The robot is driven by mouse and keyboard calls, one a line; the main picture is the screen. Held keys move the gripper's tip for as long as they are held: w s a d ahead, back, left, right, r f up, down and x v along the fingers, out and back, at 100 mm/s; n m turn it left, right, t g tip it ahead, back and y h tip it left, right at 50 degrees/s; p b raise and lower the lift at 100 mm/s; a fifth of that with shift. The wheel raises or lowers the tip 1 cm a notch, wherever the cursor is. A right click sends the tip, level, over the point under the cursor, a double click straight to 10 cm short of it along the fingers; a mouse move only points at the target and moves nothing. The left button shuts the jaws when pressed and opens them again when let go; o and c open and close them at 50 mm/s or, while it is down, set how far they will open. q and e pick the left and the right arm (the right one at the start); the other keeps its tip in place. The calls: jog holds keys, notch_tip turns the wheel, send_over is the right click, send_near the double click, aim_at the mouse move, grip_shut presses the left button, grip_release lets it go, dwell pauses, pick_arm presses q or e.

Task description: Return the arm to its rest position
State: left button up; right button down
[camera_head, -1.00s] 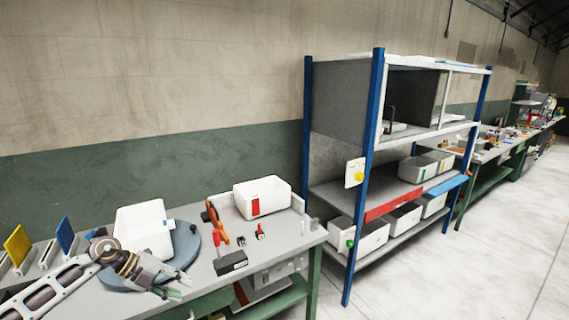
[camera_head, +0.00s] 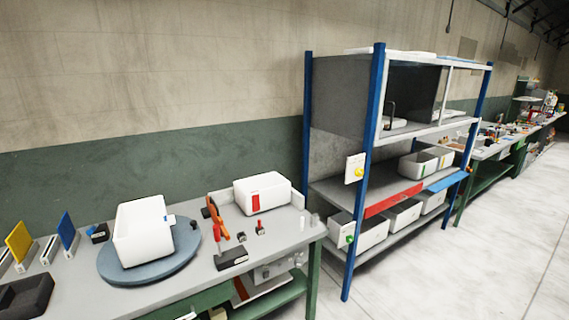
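Neither gripper shows in the head view now, and no part of my arms can be made out for sure. A white bin (camera_head: 143,232) stands on a round blue-grey turntable (camera_head: 112,270) on the workbench (camera_head: 85,296). The bin is tilted in the picture and its inside is partly hidden by its front wall.
A white bin with a red label (camera_head: 262,194) stands at the bench's back right. Orange-handled tool (camera_head: 217,215) and dark block (camera_head: 231,258) stand near the front edge. A dark tray (camera_head: 27,297) lies front left. A blue-posted shelf (camera_head: 375,130) stands right of the bench.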

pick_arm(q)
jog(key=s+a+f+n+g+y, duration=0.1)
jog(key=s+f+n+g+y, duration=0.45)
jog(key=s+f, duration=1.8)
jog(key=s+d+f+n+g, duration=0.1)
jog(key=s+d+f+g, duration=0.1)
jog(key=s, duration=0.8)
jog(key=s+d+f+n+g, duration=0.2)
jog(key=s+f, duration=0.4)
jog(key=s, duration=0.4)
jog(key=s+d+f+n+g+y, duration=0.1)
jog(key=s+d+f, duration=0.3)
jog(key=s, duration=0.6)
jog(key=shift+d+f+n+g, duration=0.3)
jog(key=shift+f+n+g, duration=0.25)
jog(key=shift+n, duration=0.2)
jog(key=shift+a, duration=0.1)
